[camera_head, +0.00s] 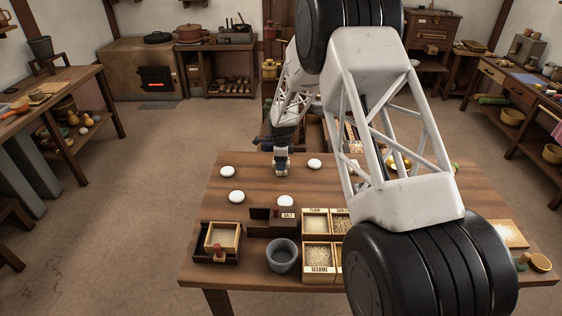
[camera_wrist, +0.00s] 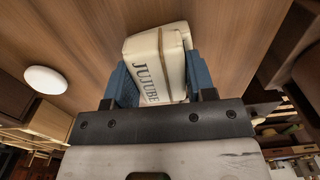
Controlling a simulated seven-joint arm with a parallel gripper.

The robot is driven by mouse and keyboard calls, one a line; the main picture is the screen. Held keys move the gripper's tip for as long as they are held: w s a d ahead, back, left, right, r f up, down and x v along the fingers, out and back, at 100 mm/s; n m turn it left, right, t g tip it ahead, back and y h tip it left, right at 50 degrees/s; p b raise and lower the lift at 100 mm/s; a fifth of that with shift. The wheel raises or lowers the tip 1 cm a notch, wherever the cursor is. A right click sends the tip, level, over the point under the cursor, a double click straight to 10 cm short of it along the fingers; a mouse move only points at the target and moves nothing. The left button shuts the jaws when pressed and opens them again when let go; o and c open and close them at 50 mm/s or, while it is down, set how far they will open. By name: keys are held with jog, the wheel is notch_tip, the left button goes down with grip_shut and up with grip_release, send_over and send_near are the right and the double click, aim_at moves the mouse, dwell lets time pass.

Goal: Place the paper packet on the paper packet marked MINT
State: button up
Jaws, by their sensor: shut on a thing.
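In the wrist view, a cream paper packet (camera_wrist: 160,62) marked JUJUBE is between the blue fingers of my gripper (camera_wrist: 157,78), which is shut on it. The packet looks slightly tilted. In the head view my gripper (camera_head: 281,165) hangs over the far middle part of the table, between two white discs. The packet is small and hard to make out there, and I cannot tell its height above the wood. I cannot make out a packet marked MINT in either view. My arm covers much of the table's right side.
White discs (camera_head: 236,196) lie around my gripper. Nearer are a dark SALT box (camera_head: 271,216), a grey bowl (camera_head: 282,257), and wooden boxes marked FLOUR (camera_head: 315,222) and SESAME (camera_head: 319,256). A dark tray (camera_head: 202,254) stands front left. A brass-coloured bowl (camera_head: 399,161) is partly hidden behind my arm.

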jog(key=o, duration=0.9)
jog(key=shift+r, duration=0.2)
notch_tip(320, 180, up, 12)
dwell(0.4)
dwell(0.5)
